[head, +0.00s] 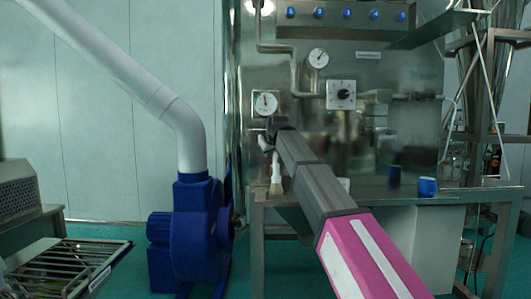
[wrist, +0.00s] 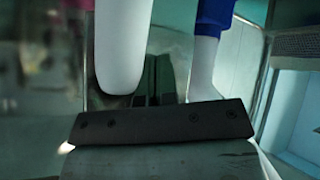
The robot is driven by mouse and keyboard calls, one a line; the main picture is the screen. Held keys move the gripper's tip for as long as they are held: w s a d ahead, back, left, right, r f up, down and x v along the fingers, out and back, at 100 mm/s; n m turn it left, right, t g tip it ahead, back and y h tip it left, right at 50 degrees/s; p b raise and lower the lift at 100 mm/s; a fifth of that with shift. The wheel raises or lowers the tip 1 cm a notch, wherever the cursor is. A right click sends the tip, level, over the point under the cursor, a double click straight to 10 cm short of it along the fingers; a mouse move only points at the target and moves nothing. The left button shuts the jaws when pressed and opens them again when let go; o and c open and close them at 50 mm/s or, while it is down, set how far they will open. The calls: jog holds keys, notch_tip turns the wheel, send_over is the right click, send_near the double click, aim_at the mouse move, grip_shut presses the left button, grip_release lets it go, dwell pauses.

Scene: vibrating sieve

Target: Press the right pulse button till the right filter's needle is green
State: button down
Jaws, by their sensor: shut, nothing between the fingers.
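A row of several blue round buttons (head: 347,14) runs along the top of the steel panel (head: 400,75). I cannot tell which is the right pulse button. A round white gauge (head: 318,58) sits below the row, and a second gauge (head: 264,103) sits lower left. Their faces are too small to read the needle colour. My gripper (head: 272,130) is shut and empty in front of the panel, just below the lower gauge and well below the buttons. In the wrist view its dark fingers (wrist: 153,75) show behind a black bar.
A square-plated dial (head: 341,95) and pipes are on the panel. A pale brush-like object (head: 276,180) is just below my gripper. Blue cups (head: 427,186) stand on the steel table (head: 470,190). A blue blower (head: 190,235) with a white pipe (head: 125,70) stands left.

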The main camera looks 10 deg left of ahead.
jog(key=shift+s, duration=0.2)
jog(key=s, duration=0.2)
jog(key=s+d, duration=0.1)
jog(key=s, duration=0.1)
jog(key=shift+s+d, duration=0.1)
jog(key=shift+s, duration=0.25)
dwell(0.8)
